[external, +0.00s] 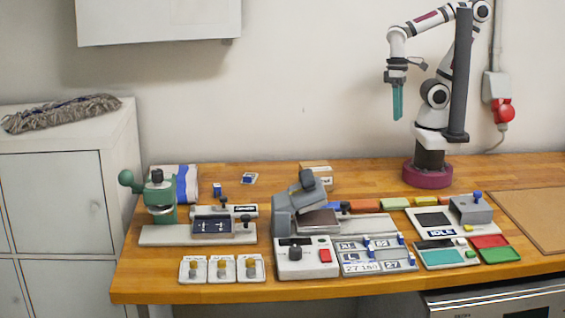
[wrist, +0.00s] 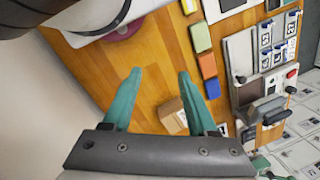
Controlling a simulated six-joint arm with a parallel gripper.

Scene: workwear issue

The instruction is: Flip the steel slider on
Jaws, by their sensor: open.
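My gripper (external: 397,117) hangs high above the back of the bench, fingers pointing down, well apart from every device. In the wrist view its two teal fingers (wrist: 160,73) are spread with nothing between them. A grey panel with blue-knobbed sliders (external: 408,262) lies at the front middle of the bench. A pale device with a dark screen (external: 213,226) and small knobs stands further left. I cannot tell which control is the steel slider, nor its setting; the details are too small.
A grey press-like device (external: 285,215) and a control box with a red button (external: 325,256) stand mid-bench. A green hand press (external: 160,200) is at the left. Red (external: 490,241) and green (external: 502,254) trays lie right. A cardboard box (wrist: 173,117) sits below my fingers.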

